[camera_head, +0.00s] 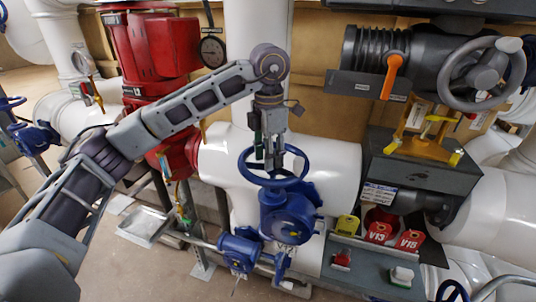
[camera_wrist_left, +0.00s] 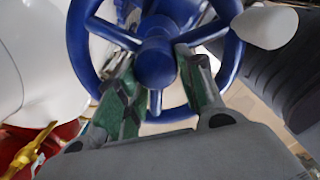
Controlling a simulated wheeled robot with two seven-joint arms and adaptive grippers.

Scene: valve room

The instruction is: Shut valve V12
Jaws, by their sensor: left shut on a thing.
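A blue handwheel (camera_head: 264,182) sits on top of a blue valve body (camera_head: 287,216) in front of the white pipes. No V12 label is readable on it. My left gripper (camera_head: 273,155) reaches down onto the wheel from above. In the left wrist view, its two green-padded fingers (camera_wrist_left: 158,78) lie on either side of the wheel's hub and a spoke (camera_wrist_left: 155,98). The gripper is shut on the wheel, although the exact contact is partly hidden. My right gripper does not show.
A grey handwheel (camera_head: 483,75) and an orange lever (camera_head: 392,76) are at upper right. Red tags marked V13 (camera_head: 378,233) and V19 (camera_head: 410,241) and a yellow tag (camera_head: 347,225) stand on a grey box. A red machine (camera_head: 150,47) is behind my left arm.

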